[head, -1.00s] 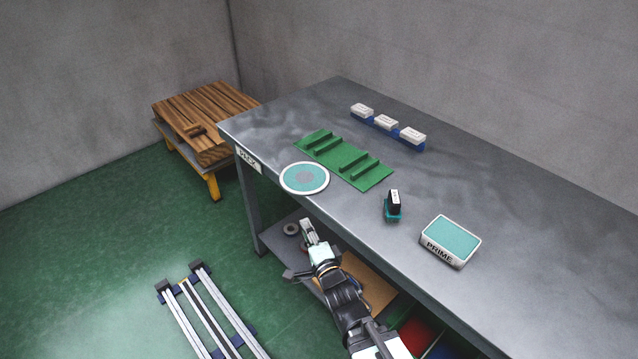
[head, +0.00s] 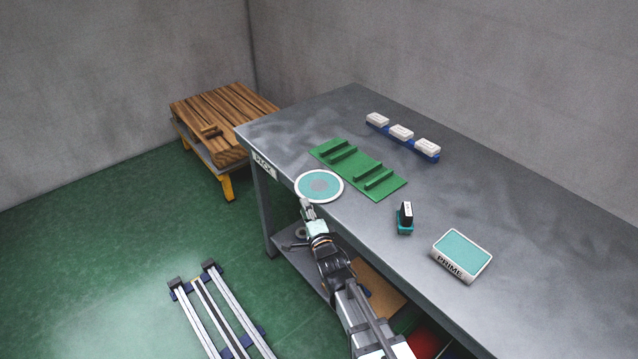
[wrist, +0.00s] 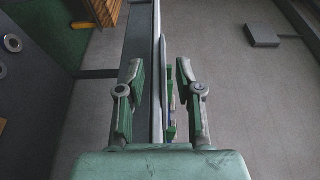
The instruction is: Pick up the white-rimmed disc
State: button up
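My gripper (head: 306,206) is at the disc's near rim in the head view, by the table edge. In the wrist view my gripper (wrist: 160,75) has its two fingers apart. Thin edge-on shapes and the table edge run between them; I cannot tell clearly which is the disc. I see no contact with the disc.
A green ribbed rack (head: 358,168) lies just behind the disc. A blue strip with white blocks (head: 401,132) is farther back. A small black-and-teal item (head: 405,218) and a teal-topped PRIME box (head: 462,255) are to the right. A shelf is below the tabletop.

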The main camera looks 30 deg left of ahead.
aim_at(300, 195)
jog(key=shift+p+x, duration=1.25)
jog(key=shift+x, duration=1.95)
jog(key=shift+r, duration=0.25)
grip_shut()
